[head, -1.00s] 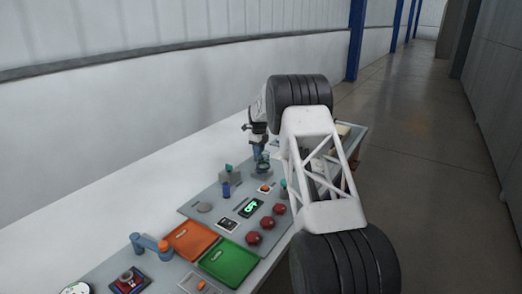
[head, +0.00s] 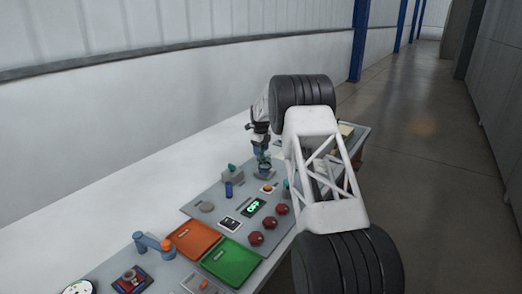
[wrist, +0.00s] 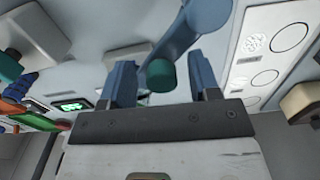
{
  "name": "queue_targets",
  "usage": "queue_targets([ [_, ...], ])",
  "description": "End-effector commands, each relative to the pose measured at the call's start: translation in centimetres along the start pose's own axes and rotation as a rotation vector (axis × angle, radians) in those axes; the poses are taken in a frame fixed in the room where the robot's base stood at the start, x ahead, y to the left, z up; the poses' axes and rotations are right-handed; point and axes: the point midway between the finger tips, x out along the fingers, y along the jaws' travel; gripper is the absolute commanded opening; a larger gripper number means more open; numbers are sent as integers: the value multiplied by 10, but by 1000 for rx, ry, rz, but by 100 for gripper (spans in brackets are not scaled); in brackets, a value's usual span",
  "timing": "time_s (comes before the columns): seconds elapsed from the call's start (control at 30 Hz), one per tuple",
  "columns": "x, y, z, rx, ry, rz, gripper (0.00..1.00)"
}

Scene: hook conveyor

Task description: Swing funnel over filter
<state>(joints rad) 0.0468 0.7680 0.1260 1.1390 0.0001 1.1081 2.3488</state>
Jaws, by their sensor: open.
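My gripper (head: 262,155) is low over the far part of the grey panel in the head view. In the wrist view its two blue fingers (wrist: 162,82) are open and apart. A blue swing arm (wrist: 180,38) with a teal, knob-like end (wrist: 161,75) reaches in between the fingers; I cannot tell whether they touch it. A small round fixture (head: 265,173) stands directly below the gripper in the head view, partly covered by it. I cannot make out the funnel or the filter for certain.
A grey block with a teal knob (head: 232,173) and a dark blue cylinder (head: 228,190) stand to the left. Nearer are a lit OFF display (head: 254,207), red domes (head: 269,223), an orange tray (head: 192,239) and a green tray (head: 232,263).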

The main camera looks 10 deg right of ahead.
Motion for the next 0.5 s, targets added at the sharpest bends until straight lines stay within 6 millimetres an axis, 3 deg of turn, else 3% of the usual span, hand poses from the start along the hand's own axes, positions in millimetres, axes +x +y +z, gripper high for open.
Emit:
queue_targets([
  [0.27, -8, 0, 0, 0, 0, -1, 56],
  [0.5, -33, 0, 0, 0, 0, 0, 56],
])
